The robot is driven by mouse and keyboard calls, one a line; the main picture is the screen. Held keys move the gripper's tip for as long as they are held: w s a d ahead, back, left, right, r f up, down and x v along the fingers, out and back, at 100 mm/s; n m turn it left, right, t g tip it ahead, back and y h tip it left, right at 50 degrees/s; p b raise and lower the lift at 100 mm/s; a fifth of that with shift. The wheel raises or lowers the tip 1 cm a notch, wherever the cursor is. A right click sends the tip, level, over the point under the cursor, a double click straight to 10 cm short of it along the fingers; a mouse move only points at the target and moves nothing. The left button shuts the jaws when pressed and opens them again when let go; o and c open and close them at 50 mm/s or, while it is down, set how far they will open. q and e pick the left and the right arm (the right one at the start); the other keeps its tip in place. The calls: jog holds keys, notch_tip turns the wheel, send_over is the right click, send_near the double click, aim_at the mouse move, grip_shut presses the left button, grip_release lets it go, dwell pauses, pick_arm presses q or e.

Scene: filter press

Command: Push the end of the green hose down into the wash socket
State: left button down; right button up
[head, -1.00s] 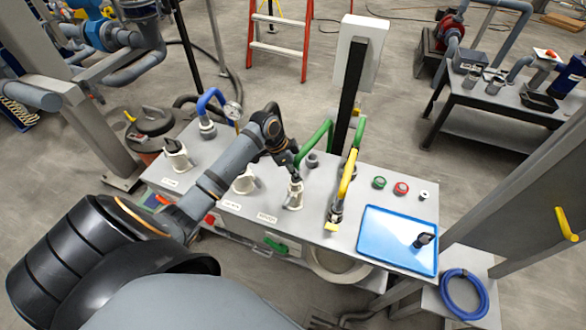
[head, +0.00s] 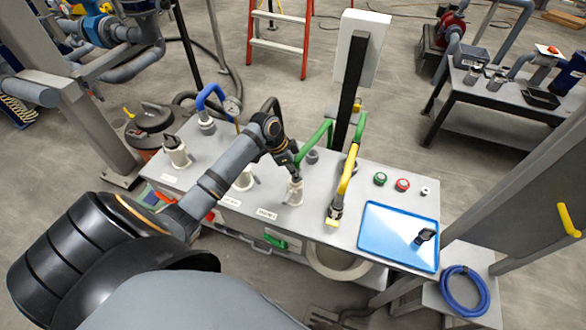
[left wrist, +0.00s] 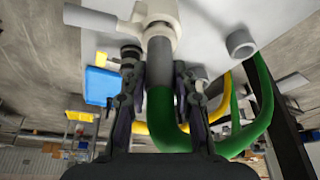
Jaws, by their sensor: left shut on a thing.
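My left gripper (head: 295,176) is shut on the green hose (head: 316,138) just above the white wash socket (head: 295,194) on the grey bench. In the left wrist view the gripper's fingers (left wrist: 158,88) stand on either side of the hose, and the green hose (left wrist: 166,125) curves away below and right. Its grey end (left wrist: 159,62) points at the white socket (left wrist: 160,15) and meets its mouth in line. How deep the end sits inside cannot be told. My right gripper is not in view.
A black post (head: 349,95) rises behind. A blue tray (head: 372,245) with a black item lies on the right end.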

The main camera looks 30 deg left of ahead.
pick_arm(q)
jog(key=c, duration=1)
grip_release()
jog(key=v, duration=1.2)
jog(key=shift+s, duration=0.1)
